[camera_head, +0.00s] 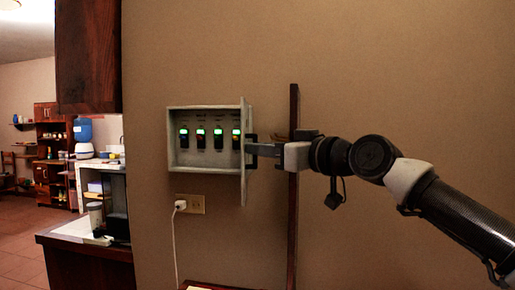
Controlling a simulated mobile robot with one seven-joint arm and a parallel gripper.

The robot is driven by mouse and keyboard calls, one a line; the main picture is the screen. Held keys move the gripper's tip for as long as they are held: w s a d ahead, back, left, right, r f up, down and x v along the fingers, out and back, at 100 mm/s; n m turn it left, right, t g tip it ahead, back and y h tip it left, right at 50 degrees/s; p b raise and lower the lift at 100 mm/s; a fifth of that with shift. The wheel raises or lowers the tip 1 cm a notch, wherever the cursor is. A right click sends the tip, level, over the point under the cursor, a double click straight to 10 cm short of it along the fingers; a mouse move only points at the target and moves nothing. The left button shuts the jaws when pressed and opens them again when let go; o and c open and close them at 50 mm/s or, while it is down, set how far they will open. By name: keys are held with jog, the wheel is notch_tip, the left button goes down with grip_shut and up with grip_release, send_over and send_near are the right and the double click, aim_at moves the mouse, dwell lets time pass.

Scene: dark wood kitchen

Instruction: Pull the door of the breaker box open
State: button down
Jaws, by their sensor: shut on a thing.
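The breaker box (172,140) is a grey-white box on the beige wall, left of the middle of the head view. Its front is open and several switches with green lights show inside. Its door (243,185) is hinged at the right and stands swung out, seen nearly edge-on. A dark handle sits on the door's outer side. My gripper (254,149) reaches in from the right and is shut on the door handle. The fingertips are small and partly hidden at the handle.
A dark wooden post (294,200) stands upright behind my wrist. A wall outlet (191,204) with a white plug and cord is below the box. A counter (85,235) is at the lower left, and a dark cabinet (88,55) hangs above it. The wall at the upper right is bare.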

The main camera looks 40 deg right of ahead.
jog(key=shift+d+r+h, duration=0.3)
jog(key=shift+d+h, duration=0.1)
jog(key=shift+d, duration=0.15)
jog(key=c, duration=2)
grip_release()
jog(key=shift+w+d, duration=0.1)
jog(key=shift+o, duration=0.8)
jog(key=shift+w+d+f, duration=0.1)
jog(key=shift+w+d, duration=0.05)
jog(key=s, duration=1.7)
jog(key=shift+s+a+f+b, duration=0.15)
jog(key=shift+s+a+b, duration=0.05)
jog(key=shift+a+b, duration=0.15)
